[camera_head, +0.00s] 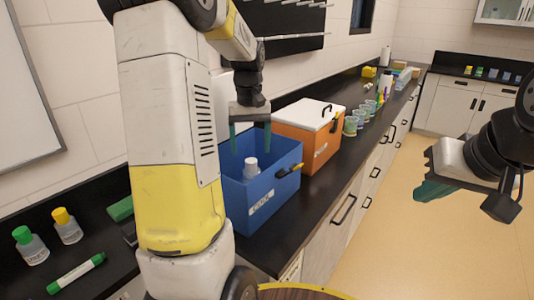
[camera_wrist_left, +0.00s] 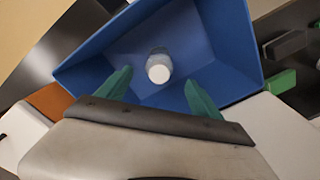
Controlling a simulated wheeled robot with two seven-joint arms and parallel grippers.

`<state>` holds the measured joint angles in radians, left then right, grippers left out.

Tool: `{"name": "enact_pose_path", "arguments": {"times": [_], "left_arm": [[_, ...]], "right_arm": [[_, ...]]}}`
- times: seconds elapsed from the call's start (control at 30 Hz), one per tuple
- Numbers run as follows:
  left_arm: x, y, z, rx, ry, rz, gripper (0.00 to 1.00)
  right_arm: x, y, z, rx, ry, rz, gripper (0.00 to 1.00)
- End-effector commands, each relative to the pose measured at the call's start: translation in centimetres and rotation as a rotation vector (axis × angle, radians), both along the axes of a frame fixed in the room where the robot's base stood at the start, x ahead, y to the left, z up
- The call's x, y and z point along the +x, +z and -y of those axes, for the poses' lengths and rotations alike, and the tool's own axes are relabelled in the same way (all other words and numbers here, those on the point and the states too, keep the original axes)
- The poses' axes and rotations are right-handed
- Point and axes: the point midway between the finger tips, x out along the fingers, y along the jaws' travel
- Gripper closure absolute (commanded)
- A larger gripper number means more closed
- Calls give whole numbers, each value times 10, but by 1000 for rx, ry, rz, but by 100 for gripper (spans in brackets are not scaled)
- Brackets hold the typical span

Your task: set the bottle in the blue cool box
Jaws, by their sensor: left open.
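The blue cool box (camera_head: 266,205) stands open on the black counter; its wall also shows in the left wrist view (camera_wrist_left: 232,40). The white-capped bottle (camera_head: 250,169) is inside it and looks upright; its lower part is partly hidden by the near wall. In the left wrist view the bottle (camera_wrist_left: 159,66) shows end-on over the blue floor. My left gripper (camera_head: 250,143) is open above the box, teal fingers pointing down, apart from the bottle. My right gripper (camera_head: 434,188) hangs over the floor at the right; its finger gap is unclear.
An orange cool box (camera_head: 304,148) with a white lid stands right behind the blue one. Several cups (camera_head: 358,119) line the counter beyond. A green-capped bottle (camera_head: 30,246), a yellow-capped bottle (camera_head: 66,227) and a green marker (camera_head: 76,272) are at the left.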

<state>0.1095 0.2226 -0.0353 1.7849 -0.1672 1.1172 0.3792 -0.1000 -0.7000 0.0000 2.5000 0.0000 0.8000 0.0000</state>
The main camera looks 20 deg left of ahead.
Motion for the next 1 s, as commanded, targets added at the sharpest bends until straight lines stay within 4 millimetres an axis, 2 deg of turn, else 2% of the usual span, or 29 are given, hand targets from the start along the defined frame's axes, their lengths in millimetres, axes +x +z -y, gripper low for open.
{"name": "enact_pose_path", "arguments": {"times": [0.17,0.33,0.5,0.6,0.73,0.83,1.0], "left_arm": [[-17,24,13,-11,-45,56,25],[-64,59,46,-35,-165,195,25],[-121,78,78,-53,-298,348,25],[-152,81,94,-57,-370,431,25],[-182,78,107,-57,-441,518,25],[-196,75,114,-57,-474,559,25],[-203,72,117,-56,-495,583,25]], "right_arm": [[0,0,0,0,0,0,100],[0,0,0,0,0,0,100],[0,0,0,0,0,0,100],[0,0,0,0,0,0,100],[0,0,0,0,0,0,100],[0,0,0,0,0,0,100],[0,0,0,0,0,0,100]]}}
